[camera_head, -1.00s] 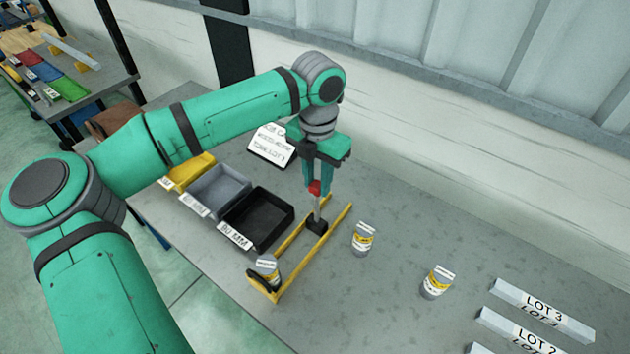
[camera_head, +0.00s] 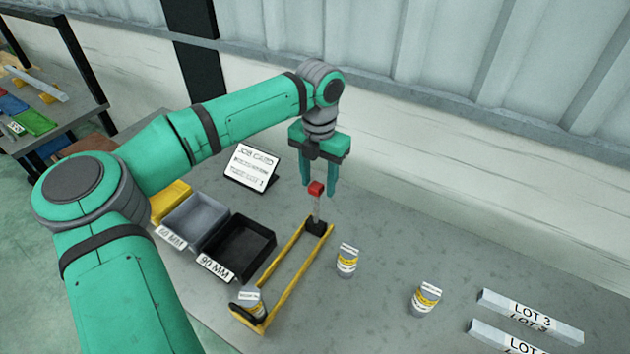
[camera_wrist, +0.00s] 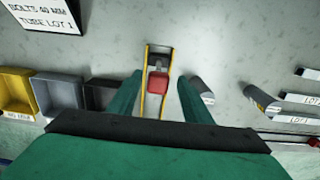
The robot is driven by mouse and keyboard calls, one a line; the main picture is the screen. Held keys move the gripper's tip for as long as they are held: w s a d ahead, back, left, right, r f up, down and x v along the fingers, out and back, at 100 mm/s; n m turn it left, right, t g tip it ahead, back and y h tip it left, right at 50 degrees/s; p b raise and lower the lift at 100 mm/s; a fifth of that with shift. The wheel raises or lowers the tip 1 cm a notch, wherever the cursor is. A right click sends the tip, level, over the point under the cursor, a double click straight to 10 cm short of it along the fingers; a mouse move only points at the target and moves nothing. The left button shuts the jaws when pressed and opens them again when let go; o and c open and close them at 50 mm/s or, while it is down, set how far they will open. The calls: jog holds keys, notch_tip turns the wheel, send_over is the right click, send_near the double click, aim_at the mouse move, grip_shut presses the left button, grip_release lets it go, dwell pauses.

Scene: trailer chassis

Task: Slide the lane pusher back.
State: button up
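The lane pusher is a dark block (camera_head: 315,227) with a thin grey post and a red knob (camera_head: 316,188) on top. It stands upright at the far end of a lane of two yellow rails (camera_head: 290,271). My gripper (camera_head: 318,190) is open, pointing down over the knob. Its fingers are spread, one on each side of the knob. The wrist view shows the red knob (camera_wrist: 158,83) between the fingers, with gaps on both sides. A labelled can (camera_head: 250,299) stands at the lane's near end.
A black bin (camera_head: 262,232), a grey bin (camera_head: 212,208) and a yellow bin (camera_head: 165,203) stand left of the lane. Two labelled cans (camera_head: 347,260) (camera_head: 425,299) stand to its right. A job card (camera_head: 250,166) stands behind the bins. LOT strips (camera_head: 530,317) lie at far right.

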jog(key=shift+a+r, duration=0.15)
jog(key=shift+r, duration=0.4)
notch_tip(320, 180, up, 10)
jog(key=shift+d+f, duration=0.15)
jog(key=shift+d, duration=0.05)
dwell(0.4)
